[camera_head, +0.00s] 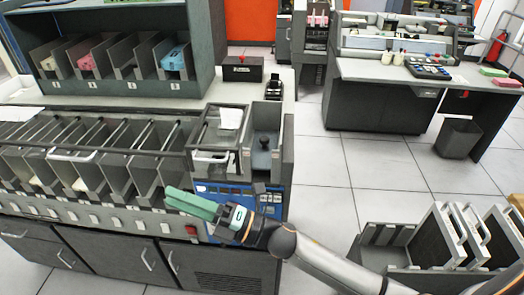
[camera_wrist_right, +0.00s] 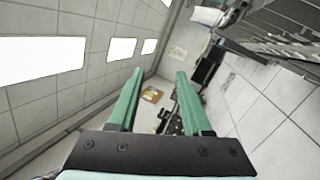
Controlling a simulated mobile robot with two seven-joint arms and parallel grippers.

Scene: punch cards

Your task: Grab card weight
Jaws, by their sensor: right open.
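A dark block with a round knob, which looks like the card weight (camera_head: 264,141), sits in the grey feed hopper (camera_head: 288,140) at the right end of the card machine. My right gripper (camera_head: 176,199) has green fingers and is in front of the machine's blue control panel, lower and left of the weight. It also shows in the right wrist view (camera_wrist_right: 160,74), with its fingers apart and nothing between them. The weight cannot be made out in the wrist view. My left gripper is not in view.
The card machine (camera_head: 110,215) has a row of open pockets with white handles. A shelf unit (camera_head: 120,80) with card bins stands behind it. A grey rack (camera_head: 420,245) with handled trays stands at lower right. Tiled floor between them is clear.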

